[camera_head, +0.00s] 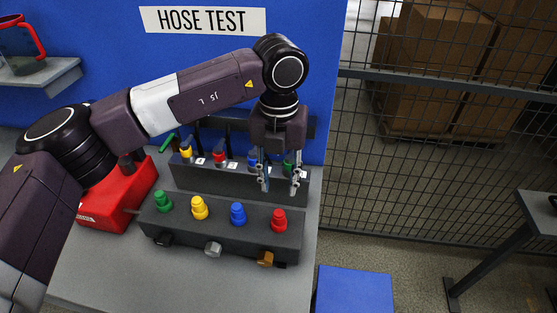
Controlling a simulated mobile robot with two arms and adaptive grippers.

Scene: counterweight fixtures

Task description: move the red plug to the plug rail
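A red plug (279,219) stands upright at the right end of the front dark block (216,238), beside blue, yellow and green ones. Another red piece (219,157) sits on the dark rail behind (205,180), among yellow, blue and green pieces with white labels. I cannot tell for sure which of the two dark bars is the plug rail. My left gripper (280,187) points down, with its fingers apart and nothing visible between them. In the picture its tips are just above the front red plug and cover part of the rear rail's right end. My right gripper is not in view.
A red box (120,200) with a green lever stands left of the front block, partly behind my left arm. Grey and brass fittings (265,259) stick out of the block's front. A blue box (353,290) is at lower right. A mesh fence (440,130) stands right of the bench.

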